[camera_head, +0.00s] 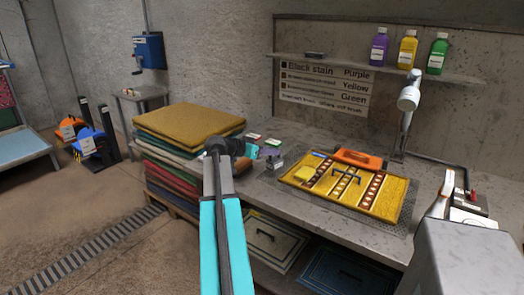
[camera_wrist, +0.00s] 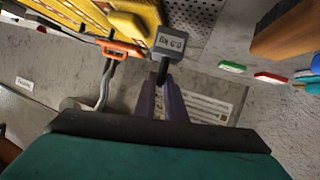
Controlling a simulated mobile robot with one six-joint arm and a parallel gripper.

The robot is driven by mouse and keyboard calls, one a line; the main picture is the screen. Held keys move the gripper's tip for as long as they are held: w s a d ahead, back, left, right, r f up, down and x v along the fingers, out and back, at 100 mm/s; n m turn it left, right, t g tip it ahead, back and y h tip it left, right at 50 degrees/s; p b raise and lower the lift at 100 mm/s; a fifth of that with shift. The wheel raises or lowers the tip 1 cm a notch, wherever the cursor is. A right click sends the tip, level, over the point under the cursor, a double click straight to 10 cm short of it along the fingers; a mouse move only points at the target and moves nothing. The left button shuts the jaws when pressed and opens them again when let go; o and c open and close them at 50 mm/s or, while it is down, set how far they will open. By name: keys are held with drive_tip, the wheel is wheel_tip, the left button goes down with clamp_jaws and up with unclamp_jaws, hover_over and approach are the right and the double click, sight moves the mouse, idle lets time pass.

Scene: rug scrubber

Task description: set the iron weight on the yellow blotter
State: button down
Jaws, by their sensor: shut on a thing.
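The iron weight (camera_head: 276,163) is a small dark grey block with a pale label; in the wrist view (camera_wrist: 161,44) the label reads 0.5 kg. My gripper (camera_head: 262,157) is shut on the dark stem of the weight, and the fingers also show in the wrist view (camera_wrist: 162,84). A small yellow pad (camera_head: 309,167), which looks like the yellow blotter, lies on the yellow rug near its left end. It also shows in the wrist view (camera_wrist: 129,26). The weight is left of the pad in the head view, apart from it. Its height above the bench is unclear.
The patterned yellow rug (camera_head: 393,203) lies on a perforated plate on the grey bench (camera_head: 325,137). Folded rugs (camera_head: 187,123) are stacked left. Green (camera_wrist: 232,67) and red (camera_wrist: 272,78) pads lie near the stack.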

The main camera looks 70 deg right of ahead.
drive_tip(key=s+d+r+m+g+y+p, duration=0.1)
drive_tip(key=s+r+p, duration=0.2)
drive_tip(key=s, duration=0.3)
drive_tip(key=s+d+r+m+g+y+p, duration=0.1)
drive_tip(key=s+d+r+m+p, duration=0.1)
drive_tip(key=s, duration=0.4)
drive_tip(key=shift+r+m+g+p, duration=0.35)
drive_tip(key=shift+r+p, duration=0.2)
drive_tip(key=shift+p, duration=0.55)
drive_tip(key=shift+d+f, duration=0.1)
drive_tip(key=shift+f, duration=0.05)
drive_tip(key=shift+f+b, duration=0.45)
drive_tip(key=shift+f, duration=2.2)
drive_tip(key=shift+f+b, duration=0.75)
drive_tip(key=shift+f, duration=0.1)
drive_tip(key=c, duration=1.7)
unclamp_jaws()
drive_tip(key=shift+c, duration=0.2)
drive_tip(key=shift+f+y, duration=0.15)
drive_tip(key=shift+y, duration=0.15)
drive_tip(key=b+v, duration=0.3)
drive_tip(key=v, duration=1.1)
